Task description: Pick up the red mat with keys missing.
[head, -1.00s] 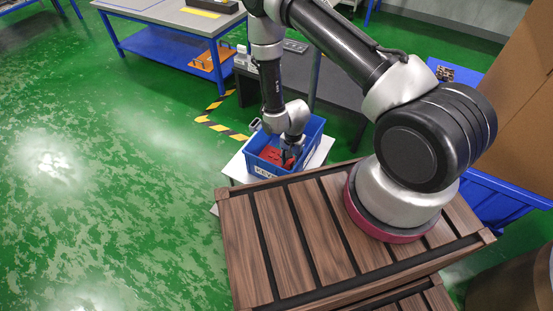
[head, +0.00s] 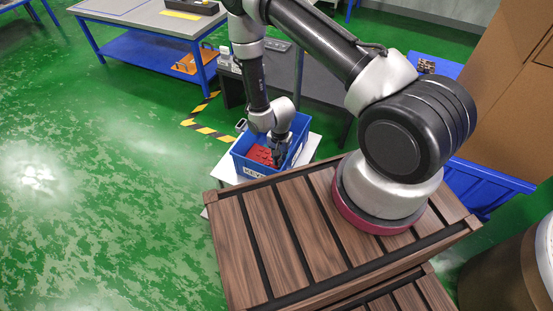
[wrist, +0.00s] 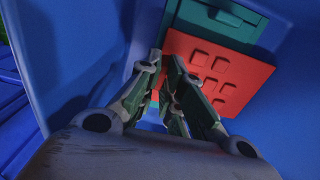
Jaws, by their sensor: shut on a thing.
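The red mat (head: 260,155) lies in the blue bin, which has a white label starting with "KE" (head: 254,172). In the wrist view the red mat (wrist: 232,82) shows several raised square keys, with bare patches between some of them. My gripper (head: 277,162) reaches down into the bin. In the wrist view my gripper (wrist: 165,62) has its fingers close together at the mat's left edge, shut on the mat. The fingers hide part of that edge. A green piece (wrist: 222,18) shows behind the mat.
The blue bin's wall (wrist: 85,50) rises close around my gripper. The bin stands on a white surface (head: 308,150) beside the wooden slatted platform (head: 290,240). A dark table (head: 320,95) stands behind, and a brown drum (head: 510,270) is at right.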

